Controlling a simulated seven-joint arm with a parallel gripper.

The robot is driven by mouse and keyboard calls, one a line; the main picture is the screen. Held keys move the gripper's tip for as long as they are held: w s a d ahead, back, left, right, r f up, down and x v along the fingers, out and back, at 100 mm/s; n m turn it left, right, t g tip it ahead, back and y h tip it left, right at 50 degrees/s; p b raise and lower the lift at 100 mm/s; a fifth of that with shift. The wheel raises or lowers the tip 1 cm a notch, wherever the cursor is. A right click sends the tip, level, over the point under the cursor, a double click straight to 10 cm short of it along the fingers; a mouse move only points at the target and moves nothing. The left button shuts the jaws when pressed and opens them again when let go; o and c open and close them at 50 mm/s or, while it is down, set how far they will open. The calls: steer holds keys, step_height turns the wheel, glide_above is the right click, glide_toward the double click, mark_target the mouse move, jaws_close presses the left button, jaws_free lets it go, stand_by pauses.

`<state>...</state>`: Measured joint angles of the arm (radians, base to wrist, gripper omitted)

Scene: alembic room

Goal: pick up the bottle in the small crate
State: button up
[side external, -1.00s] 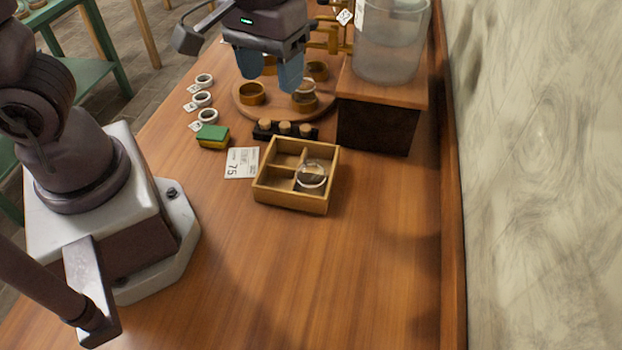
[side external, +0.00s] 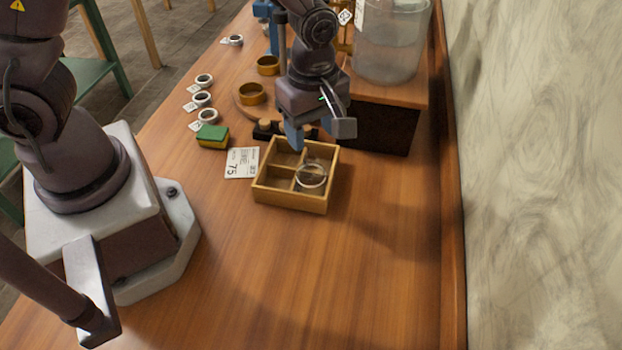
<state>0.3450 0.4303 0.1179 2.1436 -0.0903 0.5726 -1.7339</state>
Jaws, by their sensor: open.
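The small crate (side external: 263,196) is a wooden box with dividers, standing on the table in the middle of the side external view. A clear, round-looking glass bottle (side external: 312,176) sits in its right-hand part, nearest the front right compartment. My gripper (side external: 294,138) is above the crate's back edge, behind and slightly left of the bottle, and apart from it. It is open, with nothing seen between its fingers. One blue finger shows clearly; the other is mostly hidden.
A dark rack with corks (side external: 264,130) stands just behind the crate. A green and yellow sponge (side external: 212,136) and a white card (side external: 242,163) lie to the left. A glass vessel (side external: 388,50) stands on a raised block (side external: 375,125) at the right. The front table is clear.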

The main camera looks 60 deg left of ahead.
mark_target(312, 159)
steer(key=shift+s+d+f, duration=0.15)
steer(key=shift+f, duration=1.4)
steer(key=shift+s+d+f, duration=0.1)
steer(key=shift+f, duration=1.45)
jaws_close()
